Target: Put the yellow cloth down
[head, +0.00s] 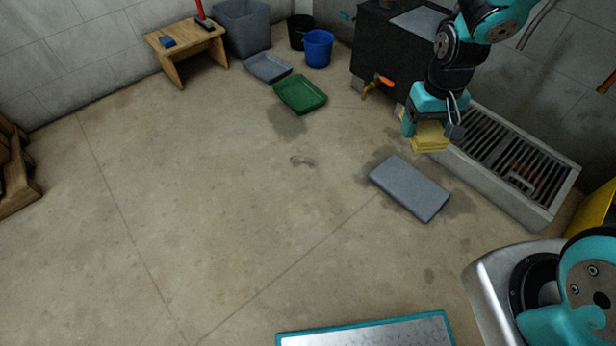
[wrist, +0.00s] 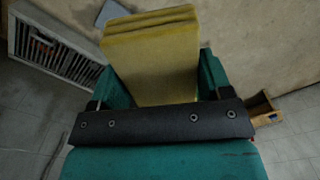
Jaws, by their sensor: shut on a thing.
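The yellow cloth (head: 430,136) is a folded block with visible layers. My gripper (head: 431,126) is shut on it, and the cloth hangs below the fingers beside the grated trough. In the wrist view the cloth (wrist: 152,55) sits between the two teal fingers of my gripper (wrist: 155,78) and sticks out past them. In the head view the upper part of the cloth is hidden by my gripper. Whether it touches anything below is hard to tell, but it appears held in the air.
A grated trough (head: 506,160) runs along the right wall. A grey slab (head: 409,188) lies on the floor in front of it. A dark tank (head: 380,50) with an orange-handled tap (head: 383,80) stands behind. A green tray (head: 300,94) and blue bucket (head: 318,48) are further back. The middle floor is clear.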

